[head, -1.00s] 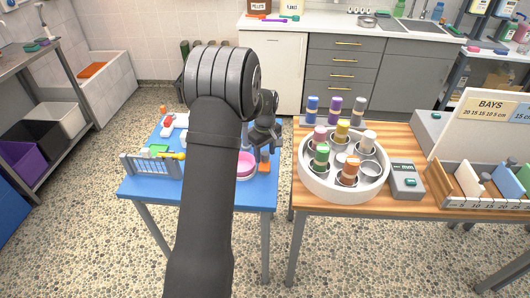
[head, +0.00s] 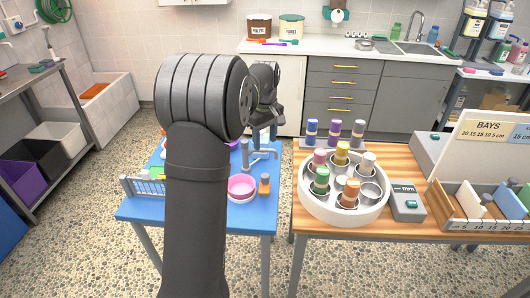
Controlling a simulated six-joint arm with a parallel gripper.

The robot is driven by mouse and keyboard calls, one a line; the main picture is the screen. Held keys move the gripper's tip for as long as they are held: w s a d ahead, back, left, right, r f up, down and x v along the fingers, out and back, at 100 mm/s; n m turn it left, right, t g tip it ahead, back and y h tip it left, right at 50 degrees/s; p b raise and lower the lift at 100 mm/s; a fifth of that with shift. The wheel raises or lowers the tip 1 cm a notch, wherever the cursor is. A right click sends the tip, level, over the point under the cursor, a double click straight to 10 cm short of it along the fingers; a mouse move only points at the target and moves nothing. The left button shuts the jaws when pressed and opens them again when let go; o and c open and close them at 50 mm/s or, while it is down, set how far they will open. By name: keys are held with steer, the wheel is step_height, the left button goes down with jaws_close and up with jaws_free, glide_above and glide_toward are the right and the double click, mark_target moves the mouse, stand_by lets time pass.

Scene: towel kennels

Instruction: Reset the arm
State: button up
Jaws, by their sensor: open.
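My dark arm rises through the left middle of the head view, in front of the blue table (head: 250,215). My gripper (head: 268,122) is at the far end of the arm, raised above the back right corner of the blue table. It is open, and I see nothing held in it. The big arm joint hides part of the wrist, and the fingertips are small and dark. The arm also covers the middle of the blue table.
On the blue table are a pink bowl (head: 242,186), an orange-brown bottle (head: 265,183), a grey stand (head: 258,156) and a grey rack (head: 142,186). The wooden table on the right holds a white round tray (head: 343,212) with several coloured rolls.

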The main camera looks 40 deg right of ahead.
mark_target(265, 175)
steer(key=shift+r, duration=0.85)
steer(key=shift+f, duration=0.1)
step_height(265, 175, down, 17)
steer(key=shift+f, duration=0.2)
steer(key=shift+r, duration=0.15)
